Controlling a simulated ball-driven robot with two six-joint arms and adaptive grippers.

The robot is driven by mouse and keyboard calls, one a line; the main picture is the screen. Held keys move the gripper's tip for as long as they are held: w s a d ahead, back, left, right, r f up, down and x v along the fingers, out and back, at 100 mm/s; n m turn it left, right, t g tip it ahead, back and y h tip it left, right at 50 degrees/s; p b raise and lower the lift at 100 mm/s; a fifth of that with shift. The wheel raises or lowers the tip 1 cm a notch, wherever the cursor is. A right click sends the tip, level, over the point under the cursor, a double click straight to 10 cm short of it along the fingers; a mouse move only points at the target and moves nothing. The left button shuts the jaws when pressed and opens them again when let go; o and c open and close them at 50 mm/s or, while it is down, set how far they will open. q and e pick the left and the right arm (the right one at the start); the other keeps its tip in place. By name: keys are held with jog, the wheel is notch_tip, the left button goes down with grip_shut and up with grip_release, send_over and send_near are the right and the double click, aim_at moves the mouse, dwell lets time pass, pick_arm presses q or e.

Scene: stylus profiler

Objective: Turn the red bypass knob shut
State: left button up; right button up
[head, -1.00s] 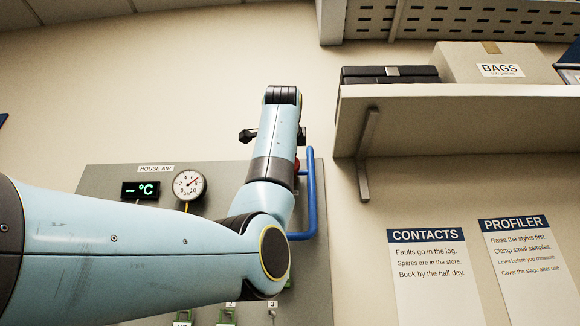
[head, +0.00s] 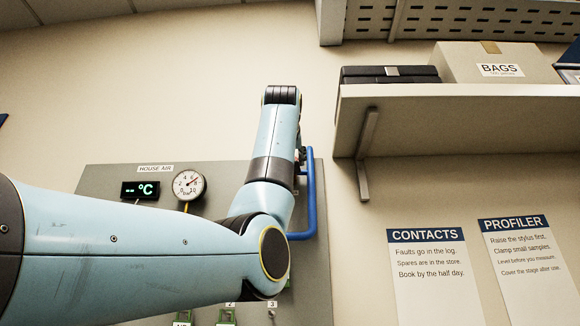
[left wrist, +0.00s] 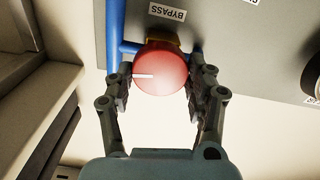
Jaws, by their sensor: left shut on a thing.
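The red bypass knob (left wrist: 161,70) is round, with a white line that points left in the left wrist view. It sits just below the BYPASS label (left wrist: 167,12) on the grey panel, beside blue pipe (left wrist: 116,40). My left gripper (left wrist: 160,80) has one finger on each side of the knob and is shut on it. In the head view my left arm crosses in front of the panel and hides most of the knob and gripper. My right gripper is in neither view.
The grey panel (head: 110,178) carries a pressure gauge (head: 188,185), a temperature display (head: 140,190) and a blue pipe loop (head: 312,195). A wall shelf (head: 460,115) with boxes juts out to the upper right of the arm. Two notices hang on the wall at right.

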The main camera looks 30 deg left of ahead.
pick_arm(q)
jog(key=n, duration=1.5)
jog(key=shift+w+f+n, duration=0.1)
jog(key=shift+f+n, duration=0.05)
jog(key=shift+n, duration=0.25)
jog(key=o, duration=1.3)
jog(key=shift+c, duration=0.2)
jog(key=shift+d, duration=0.1)
jog(key=b+v, duration=0.4)
jog(key=v, duration=0.4)
